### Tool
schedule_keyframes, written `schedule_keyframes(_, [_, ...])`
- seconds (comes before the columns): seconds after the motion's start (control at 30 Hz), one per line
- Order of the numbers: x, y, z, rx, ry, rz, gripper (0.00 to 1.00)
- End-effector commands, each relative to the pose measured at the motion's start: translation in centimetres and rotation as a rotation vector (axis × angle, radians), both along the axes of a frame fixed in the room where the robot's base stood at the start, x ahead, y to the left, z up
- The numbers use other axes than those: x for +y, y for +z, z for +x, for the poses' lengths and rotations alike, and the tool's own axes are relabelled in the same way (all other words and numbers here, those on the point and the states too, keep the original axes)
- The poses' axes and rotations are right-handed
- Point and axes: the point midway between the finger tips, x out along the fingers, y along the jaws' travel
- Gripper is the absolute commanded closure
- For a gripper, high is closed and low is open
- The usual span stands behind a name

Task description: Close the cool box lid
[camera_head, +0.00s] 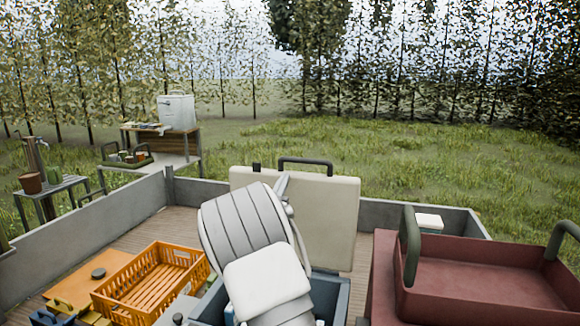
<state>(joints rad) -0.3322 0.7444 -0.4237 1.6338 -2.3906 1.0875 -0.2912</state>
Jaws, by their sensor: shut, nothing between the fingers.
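The cool box (331,292) is a blue-grey open-topped box at the bottom middle, mostly hidden behind my arm. Its cream lid (332,215) stands upright at the back of the box, open, with a dark handle (306,161) along its top edge. My grey and white arm crosses in front of the lid's left part and the box opening. A narrow grey part of my gripper (283,187) shows past the arm, in front of the lid. The gripper is shut and empty; most of it is hidden, and I cannot tell whether it touches the lid.
An orange crate (150,284) stands left of the cool box. A dark red tray (480,285) with green handles stands close on the right. Low grey walls (90,234) surround the wooden bed. Tables with pots and a white container (177,112) stand beyond, left.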

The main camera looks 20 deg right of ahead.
Motion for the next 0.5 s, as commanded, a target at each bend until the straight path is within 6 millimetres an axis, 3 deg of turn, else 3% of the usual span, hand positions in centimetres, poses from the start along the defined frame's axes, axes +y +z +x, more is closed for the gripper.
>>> schedule_keyframes(0.2, [-2.1,1.3,2.9,-0.002,-0.002,0.002,1.00])
schedule_keyframes(0.5, [-3.6,2.1,5.2,0.000,-0.002,0.002,1.00])
